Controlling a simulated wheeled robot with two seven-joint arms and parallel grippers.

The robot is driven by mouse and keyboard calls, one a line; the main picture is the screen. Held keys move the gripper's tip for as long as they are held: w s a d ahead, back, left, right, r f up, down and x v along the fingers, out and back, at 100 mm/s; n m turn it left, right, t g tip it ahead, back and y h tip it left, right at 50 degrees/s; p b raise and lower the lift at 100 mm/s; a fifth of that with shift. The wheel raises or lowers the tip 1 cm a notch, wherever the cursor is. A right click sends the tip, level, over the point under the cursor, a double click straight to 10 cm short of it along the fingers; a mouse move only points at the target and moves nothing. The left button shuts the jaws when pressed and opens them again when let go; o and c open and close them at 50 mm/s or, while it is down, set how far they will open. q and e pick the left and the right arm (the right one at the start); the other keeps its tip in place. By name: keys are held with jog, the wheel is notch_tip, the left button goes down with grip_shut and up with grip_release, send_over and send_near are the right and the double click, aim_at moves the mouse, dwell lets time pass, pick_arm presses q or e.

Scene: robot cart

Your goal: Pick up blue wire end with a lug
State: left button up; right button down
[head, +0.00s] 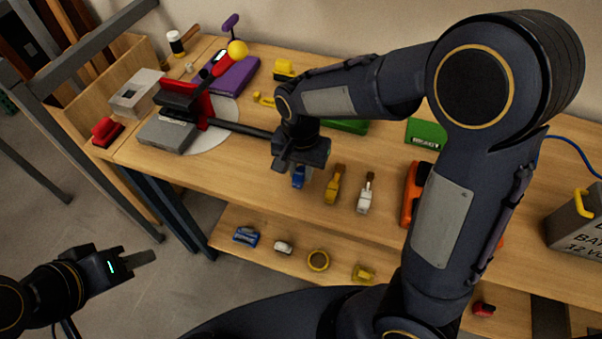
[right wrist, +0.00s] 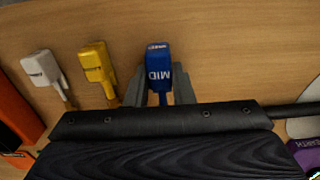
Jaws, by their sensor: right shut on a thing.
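The blue wire end (head: 298,177) is under my right gripper (head: 299,168) in the head view, above the wooden bench. In the right wrist view the blue wire end (right wrist: 158,66) carries white lettering and sits between the grey fingers of my right gripper (right wrist: 160,90), which are shut on it. Its lug is hidden behind the gripper body. My left gripper (head: 132,259) is at the lower left of the head view, away from the bench over the floor; its finger gap is not clear.
A yellow wire end (head: 332,188) and a white one (head: 364,196) lie on the bench (right wrist: 240,50) beside the blue one. An orange object (head: 413,190) lies further right. A lower shelf (head: 215,243) holds several small items.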

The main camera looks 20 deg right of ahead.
jog(key=s+r, duration=1)
jog(key=s, duration=0.4)
jog(key=shift+a+r+b, duration=0.25)
jog(key=shift+r+b, duration=0.05)
jog(key=c, duration=1.8)
grip_release()
grip_shut()
jog(key=shift+w, duration=0.1)
